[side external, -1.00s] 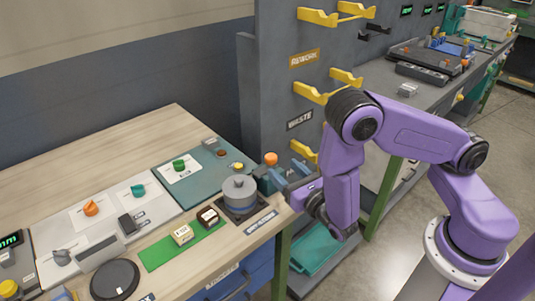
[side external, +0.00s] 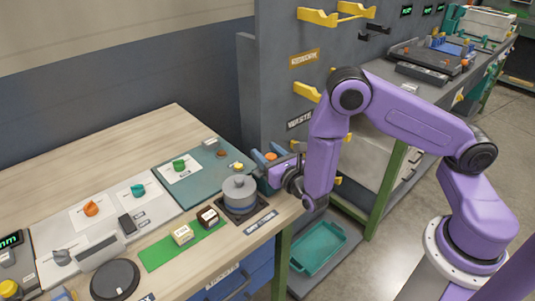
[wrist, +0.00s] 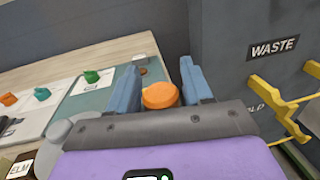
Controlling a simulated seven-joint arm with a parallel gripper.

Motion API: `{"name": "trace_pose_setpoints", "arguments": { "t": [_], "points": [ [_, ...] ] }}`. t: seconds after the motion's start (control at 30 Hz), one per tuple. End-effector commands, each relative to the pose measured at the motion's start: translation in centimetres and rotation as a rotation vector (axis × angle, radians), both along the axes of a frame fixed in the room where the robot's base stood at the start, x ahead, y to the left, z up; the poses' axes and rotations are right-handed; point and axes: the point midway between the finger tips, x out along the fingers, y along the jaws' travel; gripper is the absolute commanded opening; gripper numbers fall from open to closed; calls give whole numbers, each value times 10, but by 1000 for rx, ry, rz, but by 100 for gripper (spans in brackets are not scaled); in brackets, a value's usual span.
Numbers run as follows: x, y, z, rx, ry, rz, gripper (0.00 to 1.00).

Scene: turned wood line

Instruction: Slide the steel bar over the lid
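A grey round pot with a lighter lid (side external: 240,187) and a small knob on top sits in a dark square holder (side external: 243,211) at the bench's right end. Part of it shows at lower left in the wrist view (wrist: 60,135). An orange knob (wrist: 160,95) stands just right of the pot; I cannot make out a steel bar attached to it. My gripper (wrist: 160,88) has its blue fingers apart, one each side of the orange knob. I cannot tell if they touch it. The gripper also shows in the side view (side external: 272,168), right of the pot.
A green strip (side external: 182,243) with two small labelled blocks lies in front of the pot. A teal mat (side external: 212,170) lies behind it. A grey upright panel with yellow hooks (side external: 307,92) stands close behind my arm. A teal tray (side external: 318,250) sits low beside the bench.

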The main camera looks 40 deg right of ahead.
Motion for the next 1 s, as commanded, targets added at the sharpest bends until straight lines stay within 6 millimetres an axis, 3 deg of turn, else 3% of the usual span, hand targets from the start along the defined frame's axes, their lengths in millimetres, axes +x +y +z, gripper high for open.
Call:
{"name": "trace_pose_setpoints", "arguments": {
  "t": [0.03, 0.13, 0.27, 0.6, 0.97, 1.0],
  "points": [
    [0, 0, 0, 0, 0, 0, 32],
    [0, 0, 0, 0, 0, 0, 0],
    [0, 1, 0, 0, 0, 1, 0],
    [-1, 30, 0, 0, 0, 3, 0],
    [-1, 36, 0, 2, 0, 9, 0],
    [-1, 36, 0, 2, 0, 10, 50]
  ]
}}
